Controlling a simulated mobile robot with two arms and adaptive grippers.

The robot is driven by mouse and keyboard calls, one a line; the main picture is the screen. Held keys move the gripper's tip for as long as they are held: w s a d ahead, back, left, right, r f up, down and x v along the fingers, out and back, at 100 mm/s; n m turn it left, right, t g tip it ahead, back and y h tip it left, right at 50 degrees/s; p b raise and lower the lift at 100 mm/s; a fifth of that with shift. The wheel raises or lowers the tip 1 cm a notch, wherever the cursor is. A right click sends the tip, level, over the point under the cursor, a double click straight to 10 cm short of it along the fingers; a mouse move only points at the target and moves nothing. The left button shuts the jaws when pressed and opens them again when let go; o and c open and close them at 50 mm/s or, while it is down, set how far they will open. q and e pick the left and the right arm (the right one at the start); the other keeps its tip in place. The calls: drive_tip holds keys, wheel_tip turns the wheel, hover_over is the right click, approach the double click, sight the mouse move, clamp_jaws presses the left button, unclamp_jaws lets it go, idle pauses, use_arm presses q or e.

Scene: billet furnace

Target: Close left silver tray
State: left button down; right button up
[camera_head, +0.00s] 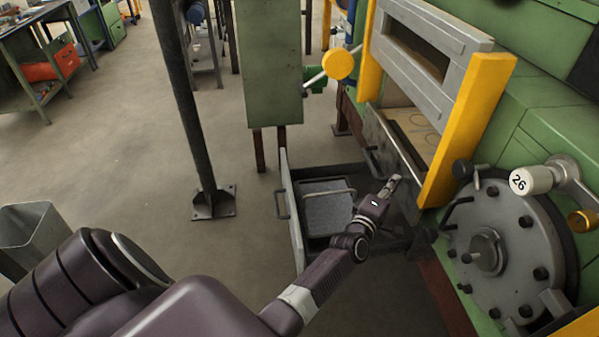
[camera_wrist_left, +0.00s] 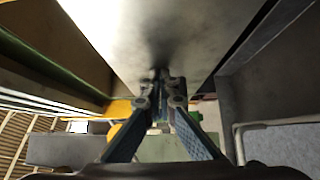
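A silver tray (camera_head: 292,222) is pulled out like a drawer below the furnace opening. Its upright front panel, with a bar handle (camera_head: 280,205), faces left, away from the furnace. A grey box-like piece (camera_head: 328,210) with a thin bar lies inside the tray; a grey surface with a bar also shows at right in the left wrist view (camera_wrist_left: 292,150). My left gripper (camera_head: 390,185) is above the furnace end of the tray, apart from the front panel. Its fingertips (camera_wrist_left: 166,88) are together, close under a grey metal surface (camera_wrist_left: 165,30); contact cannot be told. My right gripper is not in view.
A grey metal flap (camera_head: 392,150) hangs below the furnace opening between yellow posts (camera_head: 470,125). A round bolted cover (camera_head: 505,245) is at right. A dark pole (camera_head: 185,100) stands left of the tray. The floor (camera_head: 245,225) left of the tray is clear.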

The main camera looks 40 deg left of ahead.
sight(404, 181)
use_arm(q)
drive_tip(key=shift+w+d, duration=0.75)
drive_tip(key=shift+w, duration=0.2)
drive_tip(key=shift+w+d, duration=0.15)
drive_tip(key=shift+d, duration=0.05)
drive_tip(key=shift+r, duration=0.2)
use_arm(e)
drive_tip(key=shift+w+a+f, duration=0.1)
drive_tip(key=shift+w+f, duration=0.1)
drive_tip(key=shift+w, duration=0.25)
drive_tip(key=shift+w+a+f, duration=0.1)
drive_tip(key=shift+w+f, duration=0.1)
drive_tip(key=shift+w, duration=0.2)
use_arm(q)
drive_tip(key=shift+r, duration=0.1)
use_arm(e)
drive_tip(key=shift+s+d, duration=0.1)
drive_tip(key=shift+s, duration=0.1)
